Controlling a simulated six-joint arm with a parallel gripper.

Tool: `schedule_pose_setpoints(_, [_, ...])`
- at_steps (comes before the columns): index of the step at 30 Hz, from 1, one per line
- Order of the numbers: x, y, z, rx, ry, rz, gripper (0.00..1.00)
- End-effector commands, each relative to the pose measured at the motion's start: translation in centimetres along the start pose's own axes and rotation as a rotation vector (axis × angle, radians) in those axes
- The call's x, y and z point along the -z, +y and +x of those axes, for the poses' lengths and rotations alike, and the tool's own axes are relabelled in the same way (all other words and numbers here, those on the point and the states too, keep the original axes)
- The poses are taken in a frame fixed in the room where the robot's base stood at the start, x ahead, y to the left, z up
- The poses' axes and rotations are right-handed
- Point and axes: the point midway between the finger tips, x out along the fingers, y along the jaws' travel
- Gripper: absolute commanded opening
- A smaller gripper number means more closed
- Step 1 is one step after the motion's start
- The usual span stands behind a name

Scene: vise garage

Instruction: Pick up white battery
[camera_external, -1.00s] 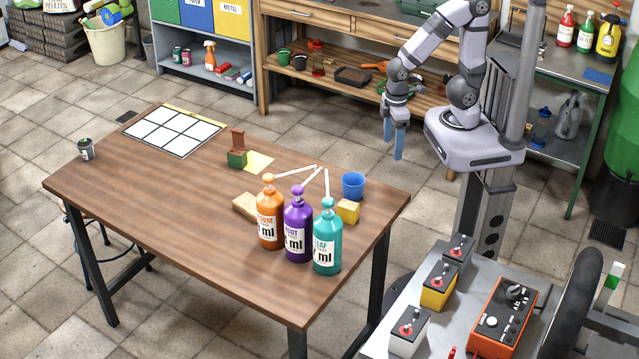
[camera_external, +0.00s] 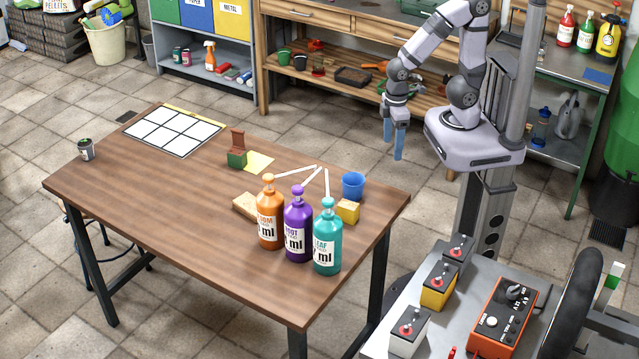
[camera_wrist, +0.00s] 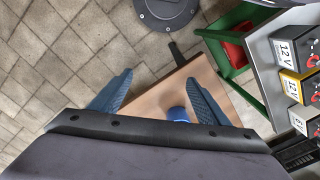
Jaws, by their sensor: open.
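The white battery (camera_external: 408,332) has a dark top with a red mark and stands at the front left of the grey bench. It is nearest the camera in a row with a yellow battery (camera_external: 439,286) and a grey battery (camera_external: 457,256). In the wrist view, batteries show at the right edge, with a yellow one (camera_wrist: 297,87) in the middle. My gripper (camera_external: 394,153) hangs open and empty with blue fingers down, above and beyond the wooden table's right end, well away from the batteries. Its spread fingers show in the wrist view (camera_wrist: 158,100).
An orange charger (camera_external: 502,318) and a dark wheel (camera_external: 572,310) stand right of the batteries. The wooden table (camera_external: 150,215) holds orange, purple and teal bottles (camera_external: 327,240) and a blue cup (camera_external: 353,186). A grey post (camera_external: 522,90) rises beside my base.

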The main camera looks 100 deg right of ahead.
Motion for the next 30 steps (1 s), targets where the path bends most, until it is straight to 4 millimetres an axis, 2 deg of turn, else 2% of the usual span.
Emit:
schedule_pose_setpoints(5, [0.0, 0.0, 0.0, 0.0, 0.0, 0.0, 0.69])
schedule_pose_setpoints(6, [0.0, 0.0, 0.0, 0.0, 0.0, 0.0, 0.79])
schedule_pose_setpoints(7, [0.0, 0.0, 0.0, 0.0, 0.0, 0.0, 0.81])
schedule_pose_setpoints(17, [0.0, 0.0, -0.2, 0.0, 0.001, 0.0, 0.81])
schedule_pose_setpoints(20, [0.1, 0.0, -0.8, 0.0, 0.003, 0.0, 0.81])
schedule_pose_setpoints(29, [0.1, 0.0, -5.1, 0.0, 0.007, 0.0, 0.81])
schedule_pose_setpoints(30, [0.6, -0.5, -5.0, 0.005, 0.014, -0.019, 0.81])
